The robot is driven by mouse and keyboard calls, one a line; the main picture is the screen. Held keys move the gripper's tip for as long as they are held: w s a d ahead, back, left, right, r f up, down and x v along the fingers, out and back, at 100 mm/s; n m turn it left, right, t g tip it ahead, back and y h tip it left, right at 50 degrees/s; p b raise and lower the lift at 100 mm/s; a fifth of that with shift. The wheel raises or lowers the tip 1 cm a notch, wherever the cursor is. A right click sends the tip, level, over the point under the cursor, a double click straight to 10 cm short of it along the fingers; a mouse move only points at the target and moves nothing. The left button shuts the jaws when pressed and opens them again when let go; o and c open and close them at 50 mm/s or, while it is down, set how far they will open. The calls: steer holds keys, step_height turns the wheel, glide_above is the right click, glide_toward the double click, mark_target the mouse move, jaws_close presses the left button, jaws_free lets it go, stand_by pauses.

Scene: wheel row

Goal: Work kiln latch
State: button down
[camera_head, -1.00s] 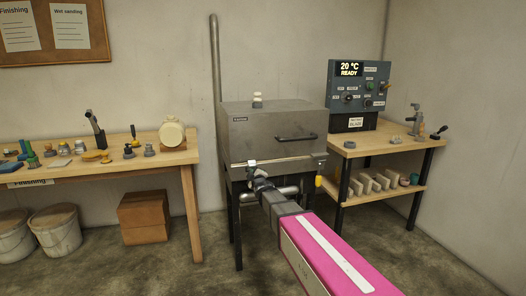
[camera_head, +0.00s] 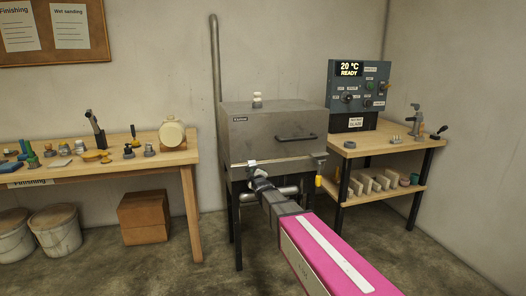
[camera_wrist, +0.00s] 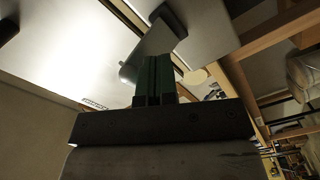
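In the wrist view, the green fingers of my gripper (camera_wrist: 155,78) look closed together. A grey metal latch piece (camera_wrist: 155,42) with a dark end lies just beyond the fingertips. I cannot tell whether they touch it.
A control box (camera_head: 357,90) reading 20 °C READY stands on the wooden bench (camera_head: 400,147) at right. A tool-covered table (camera_head: 120,166) stands at left. Another fitting with a yellow part (camera_head: 319,181) hangs at the kiln's right front corner. Floor before the kiln is clear.

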mark_target(252, 164)
steer(key=shift+w+r, duration=0.1)
steer(key=shift+r, duration=0.05)
stand_by(0.6)
steer(key=shift+w+a+r, duration=0.1)
steer(key=shift+w+r, duration=0.2)
steer(key=shift+r, duration=0.3)
steer(key=shift+w+a+r, duration=0.15)
steer(key=shift+w+r, duration=0.3)
stand_by(0.4)
steer(key=shift+r, duration=0.1)
steer(key=shift+w+a+r, duration=0.15)
steer(key=shift+w+r, duration=0.15)
steer(key=shift+w, duration=0.2)
steer(key=shift+f, duration=0.2)
